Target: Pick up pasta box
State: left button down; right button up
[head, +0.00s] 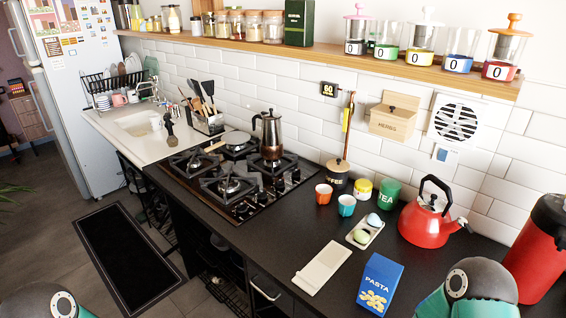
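The blue pasta box (380,284) stands upright on the dark counter at the front right of the head view. It has "PASTA" and yellow pasta shapes on its front. A grey and teal part of my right arm shows just right of the box, at the bottom edge. A similar part of my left arm shows at the bottom left corner, over the floor. Neither gripper's fingers are in the picture. Nothing is seen touching the box.
A cream board (322,268) lies left of the box. Behind it are a small tray (362,236) with egg-like items, cups, a green tea tin (389,194) and a red kettle (430,215). A red dispenser (540,250) stands at right; the gas hob (235,180) is further left.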

aim_at(381, 276)
jog(key=u, duration=1.4)
jog(key=i, duration=0.1)
jog(key=z, duration=2.6)
jog(key=k, duration=1.15)
jog(key=u, duration=0.75)
jog(key=i, duration=1)
jog(key=z, duration=0.05)
